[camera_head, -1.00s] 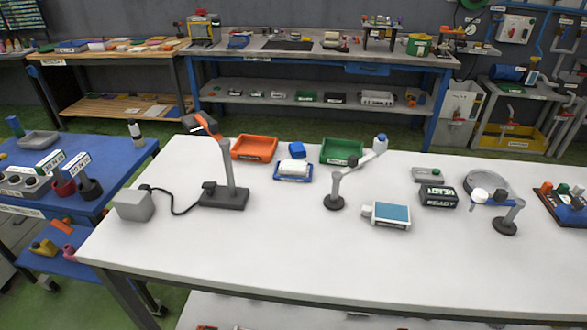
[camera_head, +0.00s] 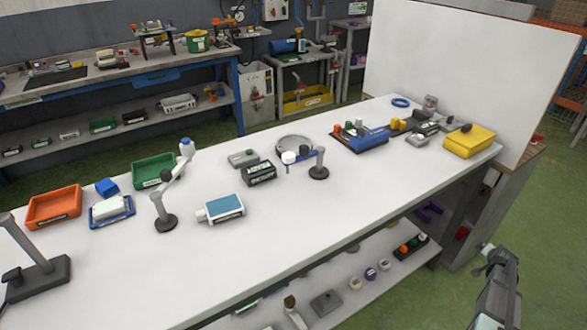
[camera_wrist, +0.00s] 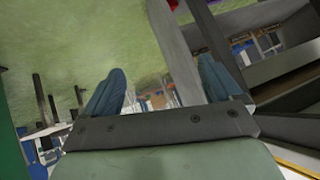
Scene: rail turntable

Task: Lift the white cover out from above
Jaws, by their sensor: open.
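A white block-like piece (camera_head: 110,208) sits on a blue tray at the left of the white table. A small white round cap (camera_head: 289,157) shows at the blue arm in front of the grey round turntable (camera_head: 296,142). I cannot tell which of these is the white cover. My gripper is open and empty in the wrist view (camera_wrist: 163,88), its two blue-grey fingers apart. In the head view my arm is at the lower right, beyond the table's front edge and far from both white pieces.
A blue-topped white box (camera_head: 226,209), a black READY box (camera_head: 260,173), a jointed stand (camera_head: 165,222) and orange (camera_head: 54,207) and green (camera_head: 153,169) bins stand on the table. A yellow box (camera_head: 470,140) and white panel (camera_head: 465,75) are at the right. The table's front middle is clear.

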